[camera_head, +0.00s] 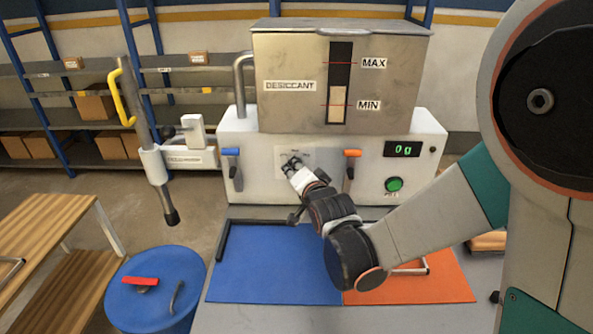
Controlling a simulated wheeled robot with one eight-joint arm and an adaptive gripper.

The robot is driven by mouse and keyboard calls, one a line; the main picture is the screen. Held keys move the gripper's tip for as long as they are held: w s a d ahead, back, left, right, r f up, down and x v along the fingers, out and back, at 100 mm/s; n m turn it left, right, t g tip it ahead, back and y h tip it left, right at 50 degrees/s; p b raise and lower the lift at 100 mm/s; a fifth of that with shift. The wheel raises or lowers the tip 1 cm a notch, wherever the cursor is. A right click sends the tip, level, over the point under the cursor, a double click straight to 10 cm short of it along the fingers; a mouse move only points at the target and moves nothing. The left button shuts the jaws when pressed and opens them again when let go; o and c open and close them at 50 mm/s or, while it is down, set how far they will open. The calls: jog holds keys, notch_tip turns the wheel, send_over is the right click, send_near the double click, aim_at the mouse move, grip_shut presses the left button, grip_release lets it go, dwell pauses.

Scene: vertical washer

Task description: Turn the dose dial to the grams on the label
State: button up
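The white dosing machine (385,180) stands at the back of the worktop, with a steel DESICCANT hopper (285,60) on top. A small light plate (281,157) on its front panel is mostly behind my gripper. My gripper (291,162) points at this plate, with its fingertips at or just in front of it. The dose dial is hidden or too small to make out there. I cannot tell whether the fingers touch or hold anything. The green display (403,149) reads 0 g. A green button (394,184) sits below it. No label with a grams figure is readable.
A blue lever (231,153) and an orange lever (352,154) flank the plate. A blue mat (265,270) and an orange mat (430,285) lie in front. A jointed post with a yellow handle (126,92) and a blue bin (150,300) stand left.

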grip_shut()
jog(key=shift+n, duration=0.3)
jog(key=n+h, duration=0.1)
jog(key=n+h+p, duration=0.1)
jog(key=shift+a+r+n+g+p, duration=0.15)
jog(key=shift+n+g+p, duration=0.15)
jog(key=shift+g, duration=0.1)
jog(key=n+h, duration=0.2)
jog(key=n, duration=0.1)
jog(key=shift+a+n+p, duration=0.2)
jog(key=shift+n+p, duration=0.1)
jog(key=n+h, duration=0.2)
jog(key=n, duration=0.1)
jog(key=shift+a+h+b, duration=0.15)
jog(key=shift+h+b, duration=0.15)
jog(key=n+h, duration=0.1)
jog(key=n, duration=0.1)
jog(key=n+h+b, duration=0.1)
jog(key=n, duration=0.1)
jog(key=shift+a+f, duration=0.1)
jog(key=shift+f, duration=0.1)
jog(key=shift+h+b, duration=0.3)
jog(key=shift+h, duration=0.1)
jog(key=shift+o, duration=1.3)
grip_release()
